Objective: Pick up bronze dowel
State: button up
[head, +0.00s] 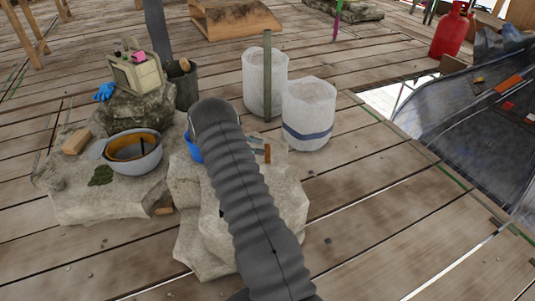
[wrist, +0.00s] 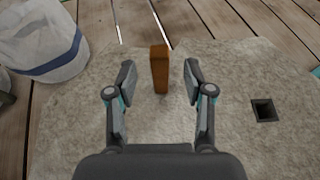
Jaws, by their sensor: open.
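The bronze dowel (wrist: 160,70) is an orange-brown, square-sided bar standing upright on a pale stone block (wrist: 75,120) in the wrist view. My gripper (wrist: 159,68) is open, with one finger on each side of the dowel and a visible gap on both sides. The dowel also shows in the head view (head: 267,153), just right of my arm's end. My arm hides much of the stone and most of the gripper there.
A square hole (wrist: 263,110) is cut in the stone, right of the gripper. Two whitish sacks (head: 309,112) stand behind the stone. A bucket-like bowl (head: 135,153) and a radio-like box (head: 136,72) sit on the rocks at left. Plank floor at right is clear.

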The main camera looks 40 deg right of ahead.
aim_at(267, 153)
jog(key=x, duration=0.3)
grip_shut()
jog(key=shift+w+r, duration=0.1)
